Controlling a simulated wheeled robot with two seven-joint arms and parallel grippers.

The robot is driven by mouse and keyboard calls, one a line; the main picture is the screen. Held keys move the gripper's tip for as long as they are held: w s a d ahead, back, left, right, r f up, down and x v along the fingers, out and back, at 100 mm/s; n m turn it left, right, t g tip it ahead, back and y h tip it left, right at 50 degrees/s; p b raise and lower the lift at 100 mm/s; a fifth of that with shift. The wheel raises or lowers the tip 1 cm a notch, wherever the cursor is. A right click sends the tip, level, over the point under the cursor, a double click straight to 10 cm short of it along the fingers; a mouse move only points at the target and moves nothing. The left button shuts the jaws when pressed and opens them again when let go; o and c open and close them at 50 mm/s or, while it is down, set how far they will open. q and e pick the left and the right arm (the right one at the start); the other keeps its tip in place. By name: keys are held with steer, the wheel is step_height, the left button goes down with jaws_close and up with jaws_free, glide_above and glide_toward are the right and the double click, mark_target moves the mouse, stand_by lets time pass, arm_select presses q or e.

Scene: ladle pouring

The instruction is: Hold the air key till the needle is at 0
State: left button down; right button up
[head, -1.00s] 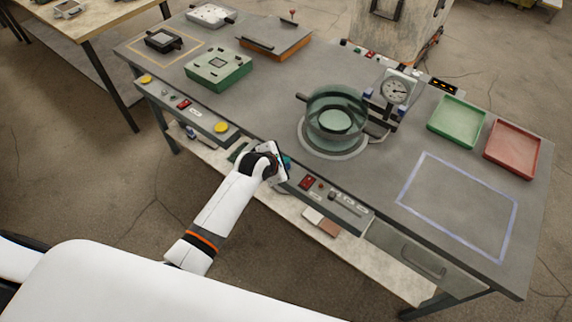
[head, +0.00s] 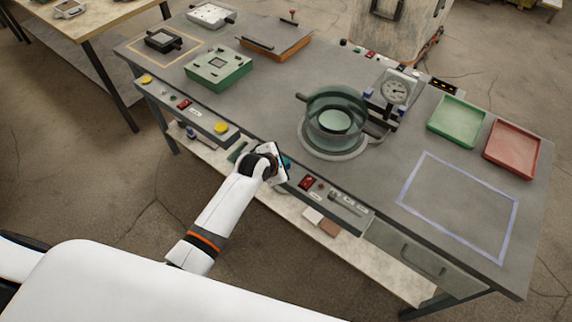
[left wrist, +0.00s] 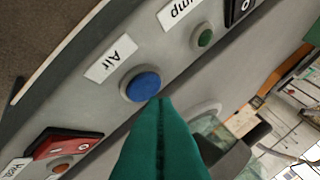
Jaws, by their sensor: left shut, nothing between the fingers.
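The air key is a round blue button (left wrist: 142,87) beside a label reading "Air" on the panel's sloped grey face, in the left wrist view. My left gripper (left wrist: 160,102) has its green fingers shut together and empty, with the tips at the key's lower right edge. I cannot tell whether they press it. In the head view my left gripper (head: 286,163) is at the bench's front panel and hides the key. The dial gauge (head: 397,91) stands behind the glass vessel (head: 336,117). Its needle is too small to read. My right gripper is not in view.
A green button (left wrist: 204,39) and a red switch (left wrist: 68,142) flank the key. Another red switch (head: 307,182) shows on the front panel. A green tray (head: 457,121) and a red tray (head: 512,149) lie at the right. The blue-outlined area (head: 458,208) is clear.

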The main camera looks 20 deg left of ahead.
arm_select(q)
steer(key=shift+f, duration=0.25)
steer(key=shift+f, duration=0.4)
stand_by(1.5)
stand_by(1.4)
steer(key=shift+r+p, duration=0.85)
steer(key=shift+p, duration=0.1)
step_height(320, 180, up, 5)
steer(key=p, duration=0.5)
steer(key=shift+p, duration=0.4)
stand_by(0.4)
